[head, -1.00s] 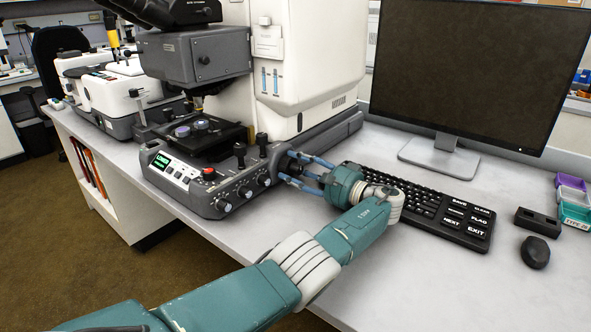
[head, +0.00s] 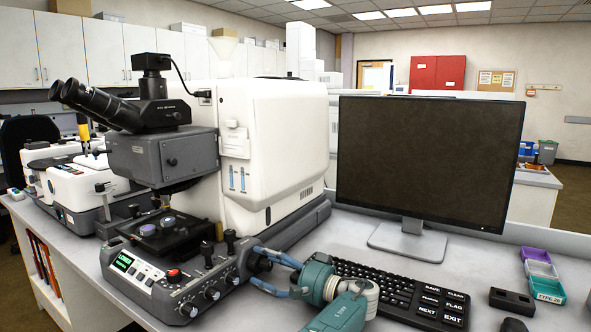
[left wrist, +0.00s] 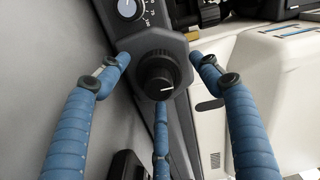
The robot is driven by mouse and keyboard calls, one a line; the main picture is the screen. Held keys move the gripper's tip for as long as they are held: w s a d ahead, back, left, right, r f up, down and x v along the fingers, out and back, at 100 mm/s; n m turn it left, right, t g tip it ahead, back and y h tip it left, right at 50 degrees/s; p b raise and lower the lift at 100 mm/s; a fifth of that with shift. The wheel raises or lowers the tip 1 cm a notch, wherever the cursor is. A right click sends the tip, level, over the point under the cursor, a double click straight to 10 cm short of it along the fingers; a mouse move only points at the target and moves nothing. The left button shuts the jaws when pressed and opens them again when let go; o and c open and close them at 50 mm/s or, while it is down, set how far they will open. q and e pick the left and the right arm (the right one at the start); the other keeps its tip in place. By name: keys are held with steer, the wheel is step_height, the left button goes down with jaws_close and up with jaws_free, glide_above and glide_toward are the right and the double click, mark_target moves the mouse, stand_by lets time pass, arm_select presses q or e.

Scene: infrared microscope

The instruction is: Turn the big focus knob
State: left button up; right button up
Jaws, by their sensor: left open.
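The big focus knob (left wrist: 158,76) is a round black knob with a white mark, on an angular dark mount on the side of the microscope's control console (head: 165,285). It sits near the middle of the left wrist view; in the head view it is dark and partly hidden behind my fingers. My left gripper (head: 261,267) is open, with its blue fingers reaching toward the knob from the right. In the left wrist view, two fingertips of the left gripper (left wrist: 160,62) stand on either side of the knob, apart from it, and a third finger is below.
The white microscope (head: 275,130) stands behind the console. A keyboard (head: 385,288) lies close beside my left gripper, with a monitor (head: 425,165) behind it. A black mouse (head: 513,325) and small coloured trays (head: 540,270) are at the right.

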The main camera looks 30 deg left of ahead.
arm_select(q)
steer(key=d+b, duration=0.1)
steer(key=d, duration=0.2)
steer(key=d+b, duration=0.1)
steer(key=d, duration=0.3)
steer(key=d+b, duration=0.2)
steer(key=d, duration=0.1)
steer(key=shift+s+d+f, duration=0.2)
steer(key=shift+s+d, duration=0.1)
steer(key=shift+s, duration=0.05)
step_height(320, 180, up, 30)
steer(key=s+p, duration=0.1)
steer(key=p, duration=2.8)
steer(key=shift+s+f, duration=0.25)
steer(key=shift+s, duration=0.15)
steer(key=shift+w+a+f, duration=0.1)
steer(key=shift+w, duration=0.05)
